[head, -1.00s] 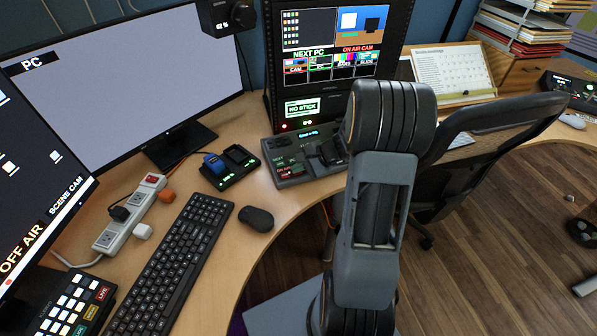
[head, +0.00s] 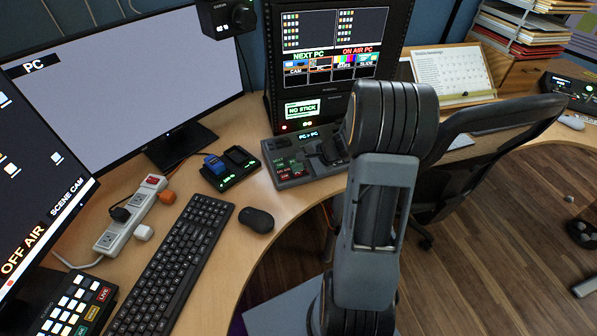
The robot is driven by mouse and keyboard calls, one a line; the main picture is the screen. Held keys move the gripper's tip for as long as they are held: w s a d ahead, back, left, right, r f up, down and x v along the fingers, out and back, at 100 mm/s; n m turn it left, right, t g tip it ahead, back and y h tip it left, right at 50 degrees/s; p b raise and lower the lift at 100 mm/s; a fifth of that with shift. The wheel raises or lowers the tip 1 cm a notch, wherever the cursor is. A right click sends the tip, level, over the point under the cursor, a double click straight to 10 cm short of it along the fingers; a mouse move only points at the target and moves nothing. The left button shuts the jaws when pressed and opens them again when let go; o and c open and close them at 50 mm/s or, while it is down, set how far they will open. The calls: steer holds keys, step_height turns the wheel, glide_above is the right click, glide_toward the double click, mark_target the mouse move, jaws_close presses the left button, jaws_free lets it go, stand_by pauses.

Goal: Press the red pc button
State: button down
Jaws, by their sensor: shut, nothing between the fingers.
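The switcher panel (head: 290,182) stands on the desk below the upright monitor, with small lit buttons on its left half. Its little display reads "PC > PC". Red-lit buttons (head: 290,172) sit low on the left half; their labels are too small to read. The upright monitor (head: 333,45) reads "NEXT PC" and "ON AIR PC".
A black charger with a blue battery (head: 230,168) lies left of the panel. A mouse (head: 256,219), a keyboard (head: 172,265) and a white power strip (head: 128,220) are farther left. An office chair (head: 480,140) stands right of my arm.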

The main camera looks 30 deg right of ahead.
steer(key=r+p, duration=0.1)
steer(key=r, duration=0.1)
steer(key=r+p, duration=0.1)
steer(key=r, duration=0.1)
steer(key=r+p, duration=0.2)
steer(key=shift+s, duration=0.4)
steer(key=shift+f, duration=0.1)
stand_by(0.7)
steer(key=s+a+r+n+g+h+p, duration=0.1)
steer(key=s+a+r+n+g+h, duration=0.1)
steer(key=s+n, duration=0.25)
steer(key=s+a+r+n+g+h+p, duration=0.2)
steer(key=s+n+g, duration=0.1)
steer(key=s, duration=0.3)
steer(key=s+a+r+n+t+h+p, duration=0.1)
steer(key=s+a+r+n+h, duration=0.1)
steer(key=r, duration=0.4)
steer(key=s+a+r+n+t+h+p, duration=0.1)
steer(key=s+a+r+n+h+p, duration=0.1)
steer(key=r+n, duration=0.3)
steer(key=shift+s+a+r+t, duration=0.35)
steer(key=shift+a+r+t, duration=0.05)
steer(key=shift+a, duration=0.35)
